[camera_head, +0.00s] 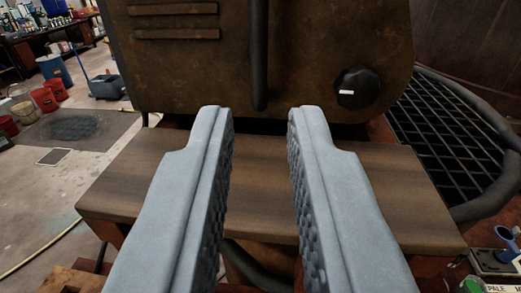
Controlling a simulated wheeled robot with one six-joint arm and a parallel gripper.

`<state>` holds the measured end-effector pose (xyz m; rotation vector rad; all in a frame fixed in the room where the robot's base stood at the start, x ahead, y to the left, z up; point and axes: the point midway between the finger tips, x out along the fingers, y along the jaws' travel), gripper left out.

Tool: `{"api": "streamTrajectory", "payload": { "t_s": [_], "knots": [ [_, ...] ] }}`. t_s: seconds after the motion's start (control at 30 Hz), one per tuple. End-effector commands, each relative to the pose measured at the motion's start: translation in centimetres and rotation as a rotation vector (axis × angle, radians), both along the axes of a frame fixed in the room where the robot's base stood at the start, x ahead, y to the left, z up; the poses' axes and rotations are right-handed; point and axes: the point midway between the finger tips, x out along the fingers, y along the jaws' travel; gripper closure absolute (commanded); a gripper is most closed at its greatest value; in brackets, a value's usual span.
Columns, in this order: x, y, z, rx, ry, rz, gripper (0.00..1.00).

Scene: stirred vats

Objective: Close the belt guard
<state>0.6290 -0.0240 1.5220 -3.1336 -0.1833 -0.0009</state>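A brown ledge (390,178) runs below the panel, behind my fingers. A black grid (445,130) with a thick curved rim is at right, before a dark vat-like wall (468,40). Red buckets (44,100) and a grey-blue mop bucket (106,87) stand on the left floor.

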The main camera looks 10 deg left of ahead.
Motion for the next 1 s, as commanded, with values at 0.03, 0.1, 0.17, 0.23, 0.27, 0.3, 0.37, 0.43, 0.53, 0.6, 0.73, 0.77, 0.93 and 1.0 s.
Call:
{"api": "streamTrajectory", "payload": {
  "t_s": [0.03,0.1,0.17,0.23,0.27,0.3,0.37,0.43,0.53,0.6,0.73,0.77,0.93,1.0],
  "knots": [
    [-0.7,-0.1,0.0,0.0,0.0,-0.001,0.82],
    [-1.3,-0.2,0.0,0.0,0.001,0.0,0.82],
    [-1.7,-0.2,0.0,0.0,0.0,0.0,0.82],
    [-2.0,-0.2,0.0,0.0,0.0,0.001,0.82],
    [-2.1,-0.2,0.0,0.0,0.0,0.001,0.82],
    [-2.2,-0.2,0.0,0.0,0.0,0.001,0.82],
    [-2.2,-0.2,0.0,0.0,0.0,0.001,0.82],
    [-2.2,-0.2,0.0,0.0,0.0,0.001,0.82],
    [-2.2,-0.2,0.0,0.0,0.0,0.001,0.82],
    [-2.2,-0.2,0.0,0.0,0.0,0.001,0.82],
    [-2.2,-0.2,-0.1,0.0,0.0,0.0,0.82],
    [-2.3,-0.2,-0.1,0.0,0.001,-0.001,0.82],
    [-4.1,0.0,-2.3,0.006,0.01,-0.019,0.82],
    [-5.5,0.2,-4.1,0.01,0.017,-0.033,0.82]
  ]
}}
